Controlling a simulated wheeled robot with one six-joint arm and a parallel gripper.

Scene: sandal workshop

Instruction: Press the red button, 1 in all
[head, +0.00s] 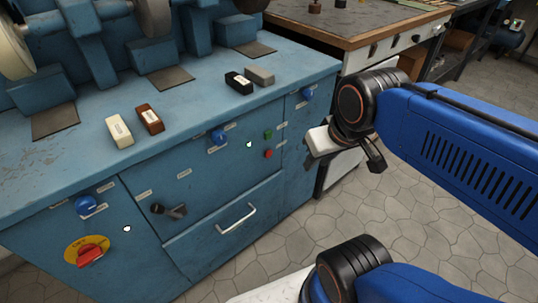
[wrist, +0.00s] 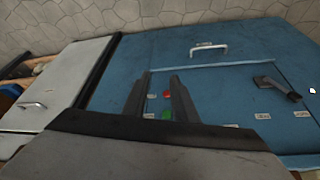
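The red button (head: 268,154) is a small round button on the front of the blue cabinet, just below a green button (head: 267,134). In the wrist view the red button (wrist: 167,93) shows in the gap between my two dark fingers, with the green button (wrist: 166,114) just below it in the picture. My gripper (wrist: 158,80) is open and empty. In the head view my arm's end is to the right of the buttons, apart from the cabinet front. Nothing hides the red button in either view.
Blue knobs (head: 218,137), a black lever (head: 169,210) and a drawer handle (head: 238,218) stick out from the cabinet front. A red rotary switch (head: 90,256) on a yellow plate is at lower left. Several blocks (head: 150,119) lie on top. The tiled floor in front is clear.

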